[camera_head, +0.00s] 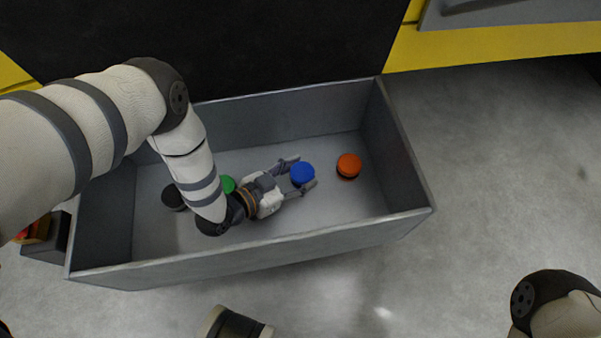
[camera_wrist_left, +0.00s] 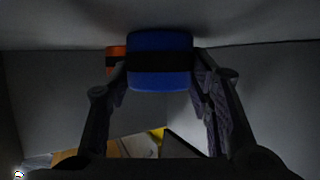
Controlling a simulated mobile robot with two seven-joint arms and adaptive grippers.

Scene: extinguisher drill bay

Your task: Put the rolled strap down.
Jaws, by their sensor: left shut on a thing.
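A blue rolled strap (camera_head: 302,173) with a dark band around its middle is between the fingers of my left gripper (camera_head: 299,174), inside the grey bin (camera_head: 408,155). The left gripper is shut on it. In the left wrist view the blue strap (camera_wrist_left: 160,60) sits between the two fingertips (camera_wrist_left: 160,72). Whether it touches the bin floor I cannot tell. An orange roll (camera_head: 348,165) lies apart, to its right, and partly shows behind it in the wrist view (camera_wrist_left: 116,55). My right gripper is not in view.
A green roll (camera_head: 228,184), partly hidden by my left arm, and a black roll (camera_head: 173,197) are in the bin's left part. The floor right of the orange roll is clear. The bin walls stand all around. A dark box (camera_head: 45,246) is outside left.

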